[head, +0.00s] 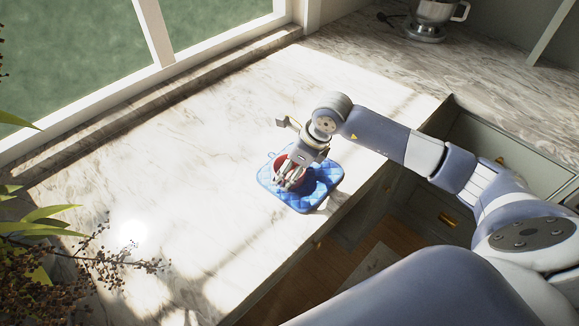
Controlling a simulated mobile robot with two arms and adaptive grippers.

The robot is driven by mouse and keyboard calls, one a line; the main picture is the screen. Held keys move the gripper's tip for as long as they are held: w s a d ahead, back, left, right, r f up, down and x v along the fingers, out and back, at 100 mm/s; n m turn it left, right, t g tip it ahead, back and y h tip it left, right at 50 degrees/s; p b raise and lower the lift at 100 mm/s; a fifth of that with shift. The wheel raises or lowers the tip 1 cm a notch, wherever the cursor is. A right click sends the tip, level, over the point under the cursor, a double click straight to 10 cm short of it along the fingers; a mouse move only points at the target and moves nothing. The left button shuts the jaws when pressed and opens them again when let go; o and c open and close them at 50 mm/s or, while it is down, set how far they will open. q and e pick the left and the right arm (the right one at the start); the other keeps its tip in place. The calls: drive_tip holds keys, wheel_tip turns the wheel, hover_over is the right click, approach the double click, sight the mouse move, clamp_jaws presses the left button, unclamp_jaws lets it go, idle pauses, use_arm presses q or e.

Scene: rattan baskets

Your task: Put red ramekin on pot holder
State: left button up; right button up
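The blue quilted pot holder (328,174) lies on the marble counter near its front edge. The red ramekin (277,171) is over the left part of the pot holder; only parts of its wall and rim show. My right gripper (289,181) points down at the ramekin, its fingertips at the ramekin and overlapping it in the picture. The gripper hides much of the ramekin, so I cannot tell whether the fingers are clamped on its wall or whether it rests fully on the pot holder. My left gripper is not in view.
The sunlit marble counter (190,150) is clear around the pot holder. A window runs along the back left. A plant with berries (90,255) stands at the lower left. A metal appliance (430,20) stands at the far top right. Drawers line the right side.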

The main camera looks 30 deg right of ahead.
drive_tip(key=o, duration=1.2)
drive_tip(key=shift+c, duration=0.2)
drive_tip(key=shift+r, duration=0.15)
drive_tip(key=shift+s+d+r, duration=0.1)
drive_tip(key=shift+d+r, duration=0.05)
drive_tip(key=shift+r, duration=0.2)
drive_tip(key=b+v, duration=0.2)
drive_tip(key=v, duration=0.9)
drive_tip(key=shift+b, duration=0.3)
drive_tip(key=shift+s+f, duration=0.1)
drive_tip(key=shift+s, duration=0.05)
